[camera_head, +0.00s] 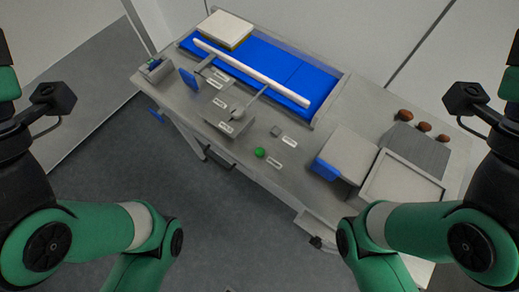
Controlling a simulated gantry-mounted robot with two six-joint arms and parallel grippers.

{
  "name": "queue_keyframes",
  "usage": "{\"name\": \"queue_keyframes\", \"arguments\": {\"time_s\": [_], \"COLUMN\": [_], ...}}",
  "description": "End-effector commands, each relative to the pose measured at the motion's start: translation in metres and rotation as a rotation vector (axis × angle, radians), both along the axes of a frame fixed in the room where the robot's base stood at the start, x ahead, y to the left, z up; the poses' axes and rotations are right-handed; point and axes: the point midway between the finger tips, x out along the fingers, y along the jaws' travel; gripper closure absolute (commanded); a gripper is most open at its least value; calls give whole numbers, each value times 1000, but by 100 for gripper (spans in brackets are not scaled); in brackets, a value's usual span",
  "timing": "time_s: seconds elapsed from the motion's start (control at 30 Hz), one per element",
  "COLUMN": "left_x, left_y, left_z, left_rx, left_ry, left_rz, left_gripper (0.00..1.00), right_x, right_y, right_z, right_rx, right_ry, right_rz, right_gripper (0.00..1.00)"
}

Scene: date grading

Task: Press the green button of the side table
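The grey side table (341,107) runs diagonally across the view from upper left to lower right. A round green button (260,152) sits near its front edge, about the middle of its length. A small white label (275,164) lies just right of the button, its writing too small to read. My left arm comes in at the left edge and my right arm at the right edge. Both arms are well apart from the button, and nothing covers it. The fingers of both grippers are out of view.
A blue conveyor belt (270,66) with a long white bar (250,75) lies along the back. A grey cube (276,131) is near the button. A blue-sided box (326,170), a white tray (434,195) and brown round items (405,115) occupy the right part. Floor in front is clear.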

Motion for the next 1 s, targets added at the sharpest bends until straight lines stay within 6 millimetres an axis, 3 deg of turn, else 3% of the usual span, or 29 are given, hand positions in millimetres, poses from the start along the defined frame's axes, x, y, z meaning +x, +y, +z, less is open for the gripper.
{"name": "queue_keyframes", "arguments": {"time_s": [0.03, 0.3, 1.0], "left_x": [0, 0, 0], "left_y": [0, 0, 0], "left_z": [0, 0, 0], "left_rx": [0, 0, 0], "left_ry": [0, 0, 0], "left_rz": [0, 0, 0], "left_gripper": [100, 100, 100], "right_x": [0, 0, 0], "right_y": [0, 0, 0], "right_z": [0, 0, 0], "right_rx": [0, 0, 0], "right_ry": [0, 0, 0], "right_rz": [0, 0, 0], "right_gripper": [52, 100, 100]}}
